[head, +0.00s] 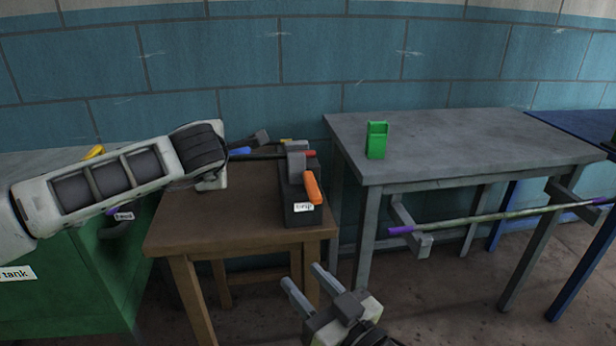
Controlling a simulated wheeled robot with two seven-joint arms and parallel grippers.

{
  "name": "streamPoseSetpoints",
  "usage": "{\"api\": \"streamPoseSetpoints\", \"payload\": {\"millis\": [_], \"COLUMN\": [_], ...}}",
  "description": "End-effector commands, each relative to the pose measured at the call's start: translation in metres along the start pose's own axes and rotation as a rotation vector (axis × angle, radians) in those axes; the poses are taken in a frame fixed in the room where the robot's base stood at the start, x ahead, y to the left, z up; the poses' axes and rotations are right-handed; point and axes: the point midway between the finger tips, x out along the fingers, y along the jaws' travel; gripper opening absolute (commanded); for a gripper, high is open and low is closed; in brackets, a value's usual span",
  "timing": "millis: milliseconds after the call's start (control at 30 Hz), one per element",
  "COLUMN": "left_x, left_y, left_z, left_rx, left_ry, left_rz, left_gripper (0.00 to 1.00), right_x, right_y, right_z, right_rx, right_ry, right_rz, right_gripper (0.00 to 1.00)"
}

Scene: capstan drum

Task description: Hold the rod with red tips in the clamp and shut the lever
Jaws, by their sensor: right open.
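The clamp (303,220) is a dark block with a label, on the brown table. Its orange lever (313,187) slants toward the front on the right side. A thin dark rod (267,155) lies across the clamp's back, with a red tip (310,153) at the right and a blue piece (240,151) at the left end. My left gripper (258,139) is just behind the rod's left part, mostly hidden by its own wrist; I cannot tell if it grips anything. My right gripper (308,285) is open and empty, low in front of the brown table.
A grey table (470,140) on the right bears a green object (376,140). A purple-tipped rod (500,215) rests on brackets in front of it. A green tank (100,270) stands left, and yellow pieces (93,152) show behind my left arm. The brown table's front (215,225) is clear.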

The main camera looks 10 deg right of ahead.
Motion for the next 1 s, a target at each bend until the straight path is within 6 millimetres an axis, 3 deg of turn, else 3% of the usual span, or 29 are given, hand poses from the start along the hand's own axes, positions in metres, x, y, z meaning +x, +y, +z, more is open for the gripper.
{"api": "streamPoseSetpoints", "payload": {"millis": [33,200,400,667,833,1000], "left_x": [-0.001,-0.001,-0.001,-0.001,-0.001,-0.001], "left_y": [0.002,0.003,0.003,0.002,0.002,0.002], "left_z": [0.000,0.000,0.000,0.000,0.000,0.000], "left_rx": [-0.002,-0.002,-0.002,-0.002,-0.002,-0.002], "left_ry": [-0.002,-0.002,-0.002,-0.002,-0.002,-0.002], "left_rz": [0.005,0.005,0.005,0.005,0.005,0.005], "left_gripper": [0.00,0.00,0.00,0.00,0.00,0.00], "right_x": [0.018,0.061,0.092,0.108,0.114,0.113], "right_y": [-0.001,-0.012,-0.024,-0.031,-0.040,-0.036], "right_z": [-0.018,-0.076,-0.141,-0.219,-0.252,-0.284], "right_rx": [-0.024,-0.085,-0.182,-0.351,-0.515,-0.679], "right_ry": [0.073,0.294,0.497,0.643,0.663,0.620], "right_rz": [-0.044,-0.212,-0.444,-0.772,-0.995,-1.182], "right_gripper": [0.42,0.42,0.42,0.42,0.42,0.42]}}
